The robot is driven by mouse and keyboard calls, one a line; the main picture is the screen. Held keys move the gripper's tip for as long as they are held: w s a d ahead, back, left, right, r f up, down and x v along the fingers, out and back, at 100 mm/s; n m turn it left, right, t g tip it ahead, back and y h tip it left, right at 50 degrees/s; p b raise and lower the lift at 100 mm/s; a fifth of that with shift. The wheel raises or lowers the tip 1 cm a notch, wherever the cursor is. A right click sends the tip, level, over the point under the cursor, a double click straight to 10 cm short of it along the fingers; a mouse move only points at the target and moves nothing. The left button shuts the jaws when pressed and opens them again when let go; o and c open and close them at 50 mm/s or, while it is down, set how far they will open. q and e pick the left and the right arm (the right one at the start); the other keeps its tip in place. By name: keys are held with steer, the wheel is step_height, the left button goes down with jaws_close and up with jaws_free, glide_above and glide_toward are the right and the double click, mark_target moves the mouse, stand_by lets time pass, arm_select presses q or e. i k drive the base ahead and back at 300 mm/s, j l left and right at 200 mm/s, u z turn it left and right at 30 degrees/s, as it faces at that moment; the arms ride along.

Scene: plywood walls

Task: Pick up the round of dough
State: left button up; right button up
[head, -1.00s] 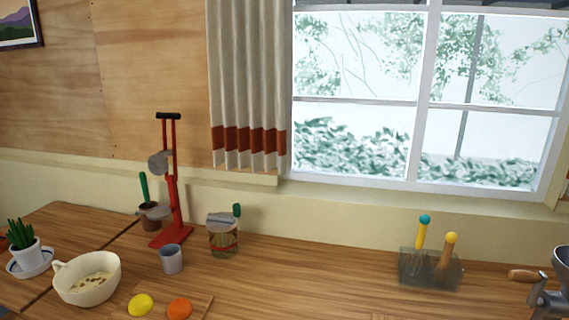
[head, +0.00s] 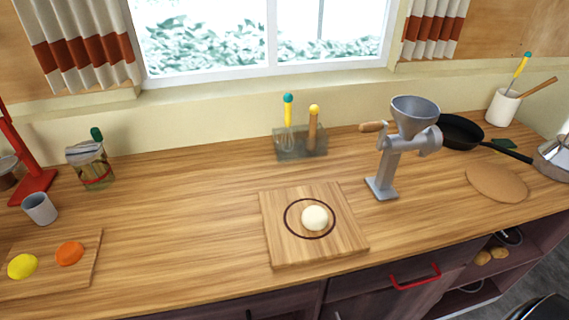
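The round of dough (head: 315,217) is a small pale cream ball. It sits on a square wooden board (head: 285,250) on the counter, inside a dark ring marked on the board, right of the ring's middle. Nothing covers it. Neither of my grippers shows in the head view.
A grey hand grinder (head: 388,155) stands right behind the board. A glass holder (head: 300,146) with utensils is behind it. A second board (head: 88,268) with a lemon (head: 23,266) and an orange (head: 70,253) is at left. The counter (head: 190,210) between the boards is clear.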

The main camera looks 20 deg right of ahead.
mark_target(314, 218)
steer(key=k+l+z, duration=0.1)
steer(key=z, duration=0.75)
